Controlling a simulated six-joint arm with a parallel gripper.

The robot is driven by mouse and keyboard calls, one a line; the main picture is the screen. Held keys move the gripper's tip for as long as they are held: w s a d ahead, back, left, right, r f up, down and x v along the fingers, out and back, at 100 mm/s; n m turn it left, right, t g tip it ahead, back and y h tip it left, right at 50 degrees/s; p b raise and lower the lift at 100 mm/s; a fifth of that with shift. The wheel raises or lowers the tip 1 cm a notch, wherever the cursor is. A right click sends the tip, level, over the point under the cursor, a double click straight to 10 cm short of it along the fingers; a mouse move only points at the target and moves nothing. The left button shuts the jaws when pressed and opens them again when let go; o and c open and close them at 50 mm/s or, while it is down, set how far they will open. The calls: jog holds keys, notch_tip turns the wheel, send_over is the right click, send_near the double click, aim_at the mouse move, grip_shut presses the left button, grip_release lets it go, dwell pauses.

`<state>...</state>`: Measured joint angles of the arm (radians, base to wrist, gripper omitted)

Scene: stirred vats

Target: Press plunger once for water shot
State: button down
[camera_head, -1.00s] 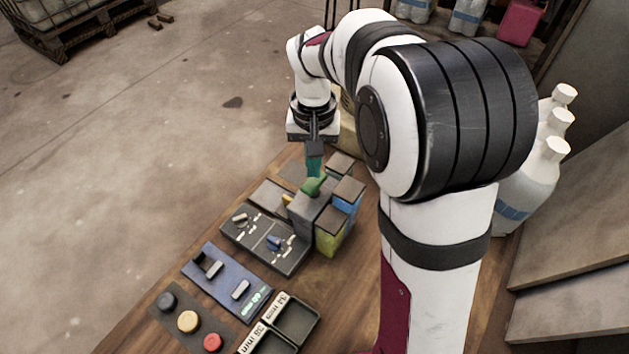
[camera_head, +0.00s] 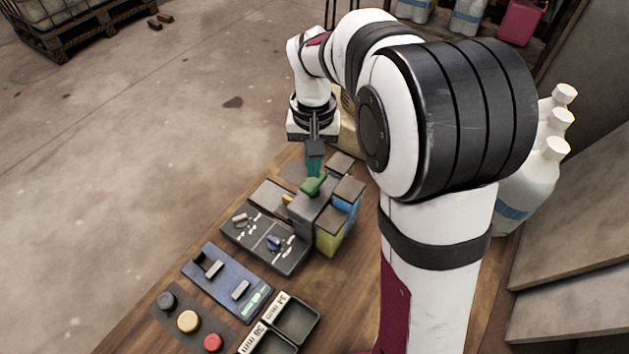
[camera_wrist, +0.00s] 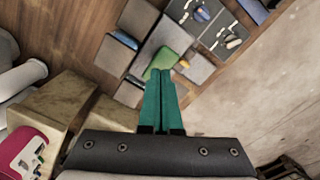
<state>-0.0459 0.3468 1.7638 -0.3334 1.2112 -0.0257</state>
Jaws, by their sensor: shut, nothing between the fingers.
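My gripper (camera_head: 314,172) has teal fingers that are shut together with nothing between them. It points down over a cluster of grey-topped blocks. A green piece (camera_head: 314,184) sits on a tall grey block (camera_head: 309,212), right at the fingertips. In the wrist view the green piece (camera_wrist: 160,63) shows just beyond the tips of my gripper (camera_wrist: 166,75), partly covered by them. I cannot tell whether they touch. No part is clearly marked as the water plunger. Neighbouring blocks have blue (camera_head: 346,205) and yellow-green (camera_head: 328,241) sides.
White bottles (camera_head: 535,188) stand at the right.

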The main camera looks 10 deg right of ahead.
aim_at(314, 180)
jog(key=shift+f, duration=0.25)
jog(key=shift+f, duration=1.55)
jog(key=shift+r, duration=4.5)
